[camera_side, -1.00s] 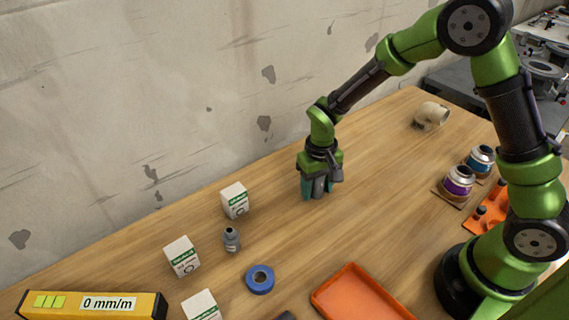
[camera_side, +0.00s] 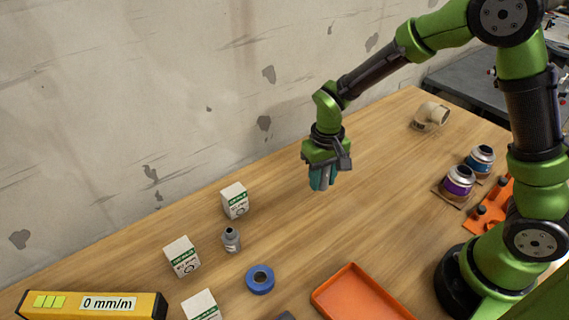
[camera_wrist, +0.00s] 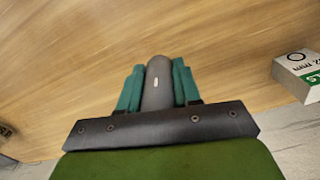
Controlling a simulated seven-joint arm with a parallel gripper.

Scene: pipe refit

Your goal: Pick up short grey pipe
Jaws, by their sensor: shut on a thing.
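My gripper (camera_side: 323,180) hangs above the middle of the wooden table, with its teal fingers pointing down. In the wrist view my gripper (camera_wrist: 157,88) is shut on the short grey pipe (camera_wrist: 158,78), which sits between the two teal fingers. The pipe's rounded end sticks out a little past the fingertips. In the side view the pipe is mostly hidden by the fingers, and the fingertips look clear of the table.
White boxes (camera_side: 234,201) (camera_side: 182,256), a small grey bottle (camera_side: 231,240) and blue tape (camera_side: 260,279) lie left of my gripper. An orange tray (camera_side: 352,271) is in front. The table below my gripper is clear.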

